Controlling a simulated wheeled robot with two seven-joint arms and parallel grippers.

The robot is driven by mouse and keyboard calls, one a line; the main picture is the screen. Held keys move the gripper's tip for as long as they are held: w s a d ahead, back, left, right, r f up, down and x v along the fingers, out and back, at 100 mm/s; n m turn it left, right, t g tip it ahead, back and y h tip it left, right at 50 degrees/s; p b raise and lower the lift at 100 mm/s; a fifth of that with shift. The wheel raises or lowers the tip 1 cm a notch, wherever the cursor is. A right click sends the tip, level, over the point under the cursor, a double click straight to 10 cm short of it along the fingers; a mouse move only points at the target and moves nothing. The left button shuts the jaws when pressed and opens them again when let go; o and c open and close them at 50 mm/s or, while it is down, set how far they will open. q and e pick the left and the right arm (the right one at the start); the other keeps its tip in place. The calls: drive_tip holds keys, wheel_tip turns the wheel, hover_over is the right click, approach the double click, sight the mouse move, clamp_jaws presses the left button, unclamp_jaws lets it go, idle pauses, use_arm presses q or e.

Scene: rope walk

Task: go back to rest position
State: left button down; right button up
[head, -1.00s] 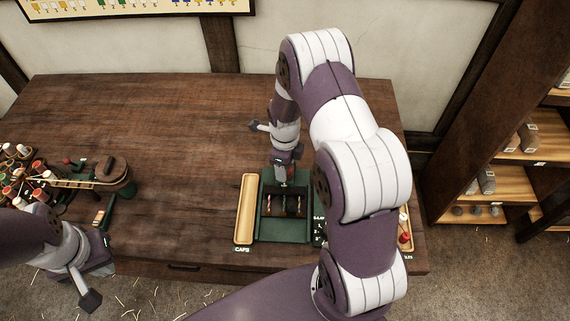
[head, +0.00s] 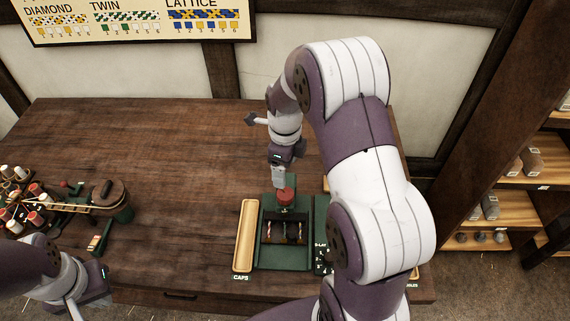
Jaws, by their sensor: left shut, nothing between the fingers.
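My left gripper (head: 104,273) is at the lower left, low by the table's front edge. It is shut and empty, beside the green-based winder on the table. My right arm reaches across the middle of the view. Its gripper (head: 279,181) points down just above the red knob (head: 286,195) of a green fixture (head: 282,259). Whether it touches the knob, and whether its fingers are open or shut, I cannot tell. The fixture holds dark slots with small striped pieces in them.
A wooden caps tray (head: 246,236) lies left of the fixture. The winder (head: 112,197) and several bobbins (head: 30,205) stand at the left of the table (head: 180,160). Shelves (head: 505,205) stand at the right. The table's middle and back left are clear.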

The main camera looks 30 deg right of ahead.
drive_tip(key=shift+r, duration=1.3)
